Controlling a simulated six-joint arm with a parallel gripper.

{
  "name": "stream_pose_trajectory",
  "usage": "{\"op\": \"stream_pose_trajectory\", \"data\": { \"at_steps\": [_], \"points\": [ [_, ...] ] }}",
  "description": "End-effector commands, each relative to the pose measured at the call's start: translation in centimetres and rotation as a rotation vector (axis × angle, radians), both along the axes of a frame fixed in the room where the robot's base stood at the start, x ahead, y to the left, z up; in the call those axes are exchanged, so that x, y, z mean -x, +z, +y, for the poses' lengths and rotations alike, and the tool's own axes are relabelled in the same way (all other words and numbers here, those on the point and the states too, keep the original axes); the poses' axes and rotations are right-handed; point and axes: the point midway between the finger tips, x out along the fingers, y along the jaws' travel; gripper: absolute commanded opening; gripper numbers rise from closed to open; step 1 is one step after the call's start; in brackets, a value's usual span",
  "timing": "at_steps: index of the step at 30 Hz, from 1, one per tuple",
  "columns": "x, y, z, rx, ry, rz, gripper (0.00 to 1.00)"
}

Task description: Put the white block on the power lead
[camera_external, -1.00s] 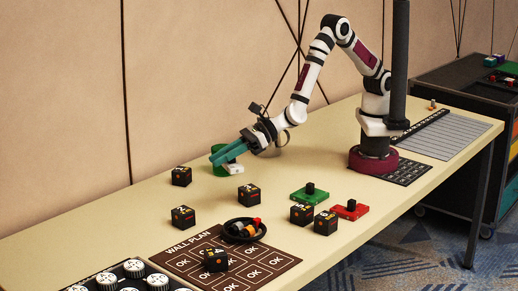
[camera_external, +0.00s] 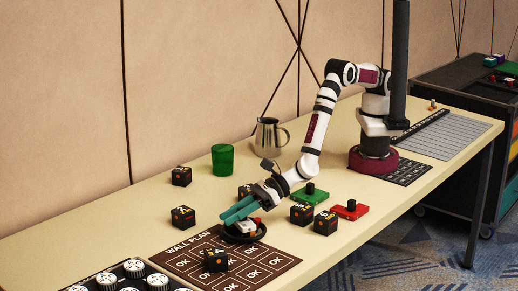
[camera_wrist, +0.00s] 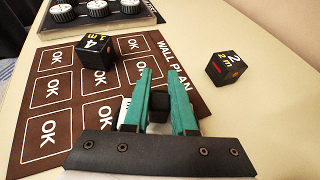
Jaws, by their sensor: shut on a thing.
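My gripper (camera_external: 228,216) has teal fingers and is low over a round black, coil-like thing (camera_external: 262,232). That may be the power lead, but it is too small and covered to be sure. A white block (camera_external: 248,227) shows under the fingers, just above or on the round thing; I cannot tell if they touch. In the wrist view the fingers (camera_wrist: 161,100) are shut on a dark knob-like part (camera_wrist: 158,103), which appears to belong to the white block. The fingers hide most of the block.
Beside it lies the brown wall plan mat (camera_external: 183,262) with a black cube (camera_external: 215,261). More black cubes stand around, one (camera_external: 325,222) near the red block (camera_external: 351,210) and green block (camera_external: 310,194). A green cup (camera_external: 222,159) and steel jug (camera_external: 269,136) stand behind.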

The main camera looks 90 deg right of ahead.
Motion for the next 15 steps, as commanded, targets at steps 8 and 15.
{"op": "stream_pose_trajectory", "data": {
  "at_steps": [8, 15],
  "points": [
    [-0.01, -0.2, -0.02, 0.0, 0.0, 0.0, 0.51],
    [-0.01, -0.18, -0.03, 0.0, 0.0, 0.0, 0.54]
  ]
}}
